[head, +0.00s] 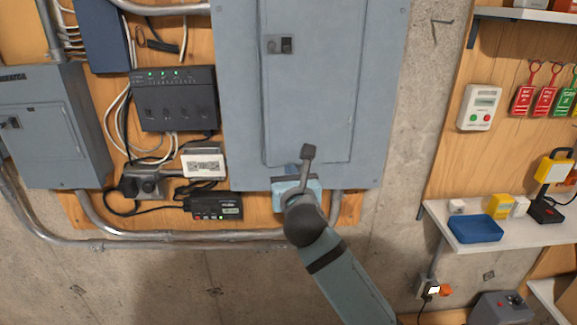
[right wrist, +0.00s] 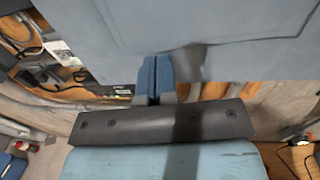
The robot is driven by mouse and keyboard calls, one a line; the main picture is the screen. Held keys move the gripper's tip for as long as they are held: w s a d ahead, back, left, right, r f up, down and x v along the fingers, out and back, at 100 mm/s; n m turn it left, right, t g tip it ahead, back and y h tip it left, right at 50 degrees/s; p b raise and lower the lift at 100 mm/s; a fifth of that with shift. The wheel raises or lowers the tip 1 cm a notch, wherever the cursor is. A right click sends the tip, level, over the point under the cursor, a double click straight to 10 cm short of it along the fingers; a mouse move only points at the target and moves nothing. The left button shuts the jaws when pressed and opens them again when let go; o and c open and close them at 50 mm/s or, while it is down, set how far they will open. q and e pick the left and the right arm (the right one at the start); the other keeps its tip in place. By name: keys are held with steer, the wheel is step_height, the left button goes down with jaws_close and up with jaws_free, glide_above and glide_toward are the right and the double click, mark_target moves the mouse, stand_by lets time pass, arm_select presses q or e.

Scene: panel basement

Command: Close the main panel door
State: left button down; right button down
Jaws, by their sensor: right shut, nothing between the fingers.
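The main panel (head: 235,100) is the large grey box on the wall in the middle of the head view. Its door (head: 310,90) has a dark latch (head: 279,45) near its left edge and lies about flush with the front; I cannot tell whether it is fully shut. My right gripper (head: 291,170) is at the panel's lower edge, just below the door's bottom. In the right wrist view its blue fingers (right wrist: 155,75) are together and empty, in front of the panel's grey face (right wrist: 120,30). I cannot tell whether they touch it. My left gripper is not in view.
A smaller grey box (head: 50,125) and a black network unit (head: 175,98) are on the left. Conduit (head: 190,236) runs below. On the right, a white shelf (head: 450,240) carries a blue tray (head: 475,228). Bare concrete lies between panel and shelf.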

steer(key=shift+w+a, duration=0.15)
steer(key=shift+w, duration=1.05)
steer(key=shift+w+a+m+h+p, duration=0.15)
steer(key=shift+w+m+h+p, duration=0.4)
steer(key=shift+h, duration=0.25)
